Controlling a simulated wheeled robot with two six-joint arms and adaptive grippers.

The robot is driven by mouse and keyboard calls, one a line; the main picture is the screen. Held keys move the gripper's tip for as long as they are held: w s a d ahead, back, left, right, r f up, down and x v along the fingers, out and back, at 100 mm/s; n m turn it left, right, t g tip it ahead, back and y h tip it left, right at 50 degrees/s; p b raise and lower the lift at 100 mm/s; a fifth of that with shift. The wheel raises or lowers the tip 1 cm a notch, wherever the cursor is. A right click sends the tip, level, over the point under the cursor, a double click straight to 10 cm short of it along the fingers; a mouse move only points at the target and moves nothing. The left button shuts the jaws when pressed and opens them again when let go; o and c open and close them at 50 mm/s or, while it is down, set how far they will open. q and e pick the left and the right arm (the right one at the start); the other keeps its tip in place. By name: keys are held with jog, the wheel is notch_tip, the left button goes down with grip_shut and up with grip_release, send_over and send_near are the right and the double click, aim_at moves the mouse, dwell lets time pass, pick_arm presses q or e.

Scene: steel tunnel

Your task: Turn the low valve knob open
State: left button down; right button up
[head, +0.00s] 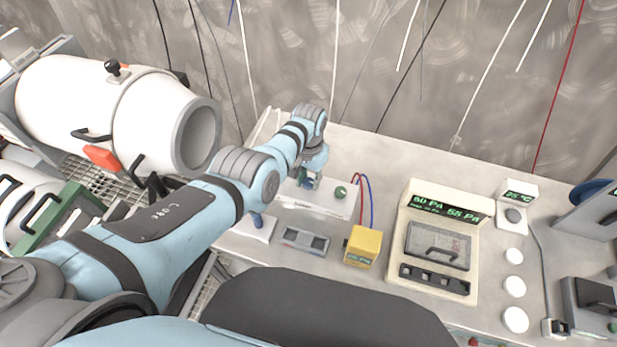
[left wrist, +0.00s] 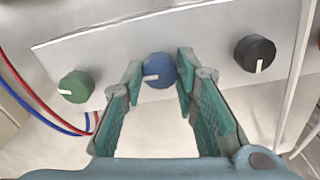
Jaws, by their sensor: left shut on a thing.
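A white valve panel (head: 325,203) stands on the bench; in the left wrist view it carries a green knob (left wrist: 76,87), a blue knob (left wrist: 160,68) and a black knob (left wrist: 255,53). My left gripper (left wrist: 160,76) is shut on the blue knob, one finger on each side. The white marks on the blue and green knobs point left in that view; the black knob's mark points down. In the head view my left gripper (head: 309,180) is at the panel, and the green knob (head: 340,193) shows beside it. The black knob is hidden there. My right gripper is out of view.
A yellow meter (head: 362,246) and a grey block (head: 305,240) stand in front of the panel. Red and blue wires run beside it. A cream pressure display (head: 437,241) is to the right. A large white cylinder (head: 115,105) is at the left.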

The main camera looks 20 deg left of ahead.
aim_at(308, 182)
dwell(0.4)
pick_arm(q)
jog(key=c, duration=1.2)
grip_release()
jog(key=shift+c, duration=0.2)
jog(key=shift+r, duration=0.1)
notch_tip(308, 182, up, 12)
jog(key=shift+f, duration=0.2)
